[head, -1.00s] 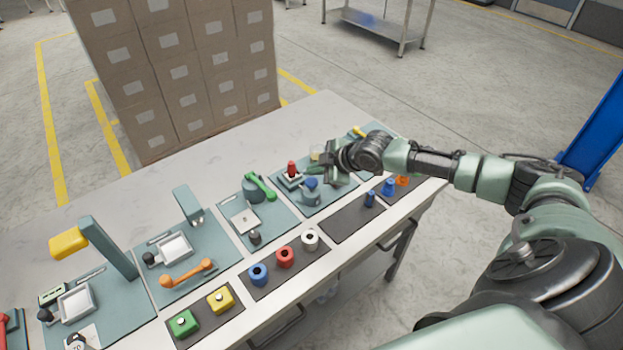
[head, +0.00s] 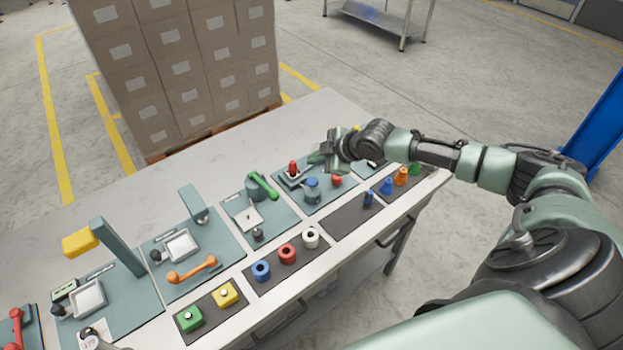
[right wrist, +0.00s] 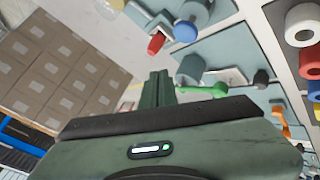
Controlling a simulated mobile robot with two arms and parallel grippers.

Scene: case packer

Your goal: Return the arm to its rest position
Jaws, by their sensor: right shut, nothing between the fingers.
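My right arm reaches in from the right over the far right end of the workbench (head: 130,195). My right gripper (head: 320,158) is above the teal station mat that bears a red-topped part (head: 293,168) and a blue-capped grey part (head: 312,188). In the right wrist view its two fingers (right wrist: 157,88) are together with nothing between them. The red part (right wrist: 157,43) and the blue cap (right wrist: 186,31) show beyond the fingers, apart from them. My left gripper is not in view.
Several teal stations with levers and posts line the bench, including a green handle (head: 262,184) and an orange handle (head: 192,270). Coloured pieces sit on dark mats along the front edge. Stacked cartons (head: 180,70) stand behind. The bench's back strip is clear.

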